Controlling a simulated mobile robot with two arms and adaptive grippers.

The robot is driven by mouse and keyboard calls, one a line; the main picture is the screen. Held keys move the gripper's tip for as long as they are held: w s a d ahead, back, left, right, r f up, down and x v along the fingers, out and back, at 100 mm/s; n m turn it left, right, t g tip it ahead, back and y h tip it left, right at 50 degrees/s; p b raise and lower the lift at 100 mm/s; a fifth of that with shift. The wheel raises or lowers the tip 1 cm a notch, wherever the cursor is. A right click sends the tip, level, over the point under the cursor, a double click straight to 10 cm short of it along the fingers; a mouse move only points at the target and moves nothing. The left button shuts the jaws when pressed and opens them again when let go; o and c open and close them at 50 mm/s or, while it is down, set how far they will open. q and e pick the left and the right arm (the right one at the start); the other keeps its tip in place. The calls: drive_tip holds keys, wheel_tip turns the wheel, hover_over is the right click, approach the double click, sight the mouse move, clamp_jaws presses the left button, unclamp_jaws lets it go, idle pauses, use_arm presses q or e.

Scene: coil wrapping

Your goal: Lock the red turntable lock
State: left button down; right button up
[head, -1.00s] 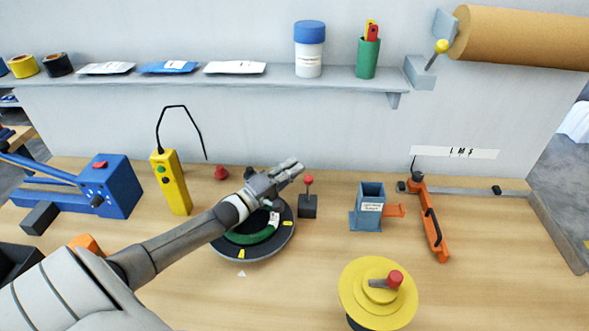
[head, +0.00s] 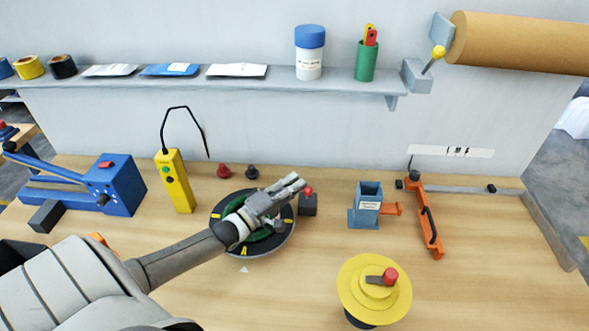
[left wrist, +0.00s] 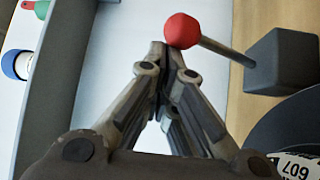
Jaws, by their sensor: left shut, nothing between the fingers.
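The turntable lock is a lever with a red ball knob (head: 309,190) on a dark grey block (head: 308,207), just right of the black turntable (head: 227,246). A green coil (head: 262,236) lies on the turntable, partly hidden by my arm. My left gripper (head: 299,181) is shut and empty, its fingertips just beside the knob. In the left wrist view the red knob (left wrist: 182,31) is right at the tips of my left gripper (left wrist: 160,50); I cannot tell if they touch. The stem runs from the knob to the block (left wrist: 284,62). My right gripper is not in view.
A yellow reel (head: 350,293) with a red knob stands at the front right. A blue-grey holder (head: 367,204) and an orange tool (head: 430,220) are right of the lock. A yellow remote (head: 175,180) stands left of the turntable. The front middle of the table is clear.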

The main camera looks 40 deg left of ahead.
use_arm(q)
drive_tip(key=shift+f, duration=0.15)
drive_tip(key=shift+s+a+f, duration=0.1)
drive_tip(key=shift+s+f, duration=0.05)
drive_tip(key=shift+s, duration=0.35)
drive_tip(key=v, duration=1.1)
drive_tip(key=shift+a, duration=0.1)
